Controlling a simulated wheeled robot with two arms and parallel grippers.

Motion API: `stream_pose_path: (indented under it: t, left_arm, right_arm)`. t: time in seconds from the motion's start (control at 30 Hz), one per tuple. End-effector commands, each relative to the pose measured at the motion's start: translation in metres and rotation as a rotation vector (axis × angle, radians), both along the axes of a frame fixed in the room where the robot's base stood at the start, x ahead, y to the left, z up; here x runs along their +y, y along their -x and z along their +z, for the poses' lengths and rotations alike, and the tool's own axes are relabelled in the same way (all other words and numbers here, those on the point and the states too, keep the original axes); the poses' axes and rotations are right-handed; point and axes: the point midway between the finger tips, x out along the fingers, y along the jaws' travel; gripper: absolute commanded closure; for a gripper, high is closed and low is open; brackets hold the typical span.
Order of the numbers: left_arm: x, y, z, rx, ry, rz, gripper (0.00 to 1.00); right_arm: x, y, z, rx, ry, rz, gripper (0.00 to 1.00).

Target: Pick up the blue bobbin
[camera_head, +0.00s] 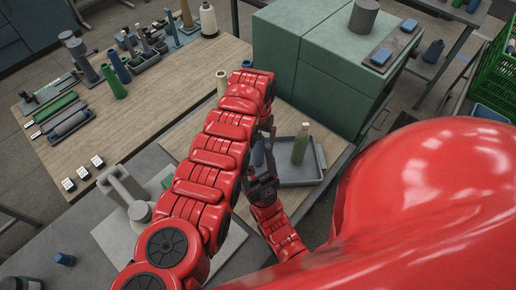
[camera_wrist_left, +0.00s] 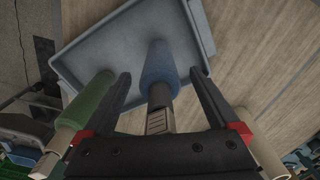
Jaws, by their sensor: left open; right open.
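The blue bobbin (camera_head: 258,153) stands in a grey tray (camera_head: 312,178), partly hidden behind my arm parts in the head view. In the left wrist view the blue bobbin (camera_wrist_left: 160,68) points up toward the camera. My left gripper (camera_wrist_left: 160,76) is open, with one finger on each side of the blue bobbin and gaps visible. The left arm hides much of this gripper (camera_head: 263,138) in the head view. My right gripper (camera_head: 263,183) is open and empty near the tray's front left side.
A green bobbin (camera_head: 300,144) stands right of the blue one. A cream bobbin (camera_head: 222,82) stands on the wooden table beyond my arm; it shows right of my gripper in the wrist view (camera_wrist_left: 264,150). A green cabinet (camera_head: 330,60) stands behind the tray.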

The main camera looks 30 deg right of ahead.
Motion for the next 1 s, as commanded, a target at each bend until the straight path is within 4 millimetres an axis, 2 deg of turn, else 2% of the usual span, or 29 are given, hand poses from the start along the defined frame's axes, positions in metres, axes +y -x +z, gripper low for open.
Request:
stream_pose_path:
  t: [0.1,0.53,0.83,1.0]
  left_arm:
    - [-0.0001,0.0001,0.0004,0.000,0.000,0.000,0.07]
    - [0.0001,0.0002,0.0005,0.001,-0.001,0.000,0.84]
    - [0.0000,-0.0005,0.0017,0.000,0.000,0.000,0.85]
    - [-0.0001,-0.0036,0.0100,0.000,0.000,0.001,0.85]
  right_arm:
    - [0.0000,0.0000,0.0001,0.000,0.000,0.000,0.33]
    - [0.0000,0.0000,0.0001,0.000,0.000,0.000,0.33]
    - [0.0000,0.0000,-0.0004,0.000,0.000,0.000,0.33]
    - [0.0000,0.0000,-0.0039,0.000,0.000,0.000,0.33]
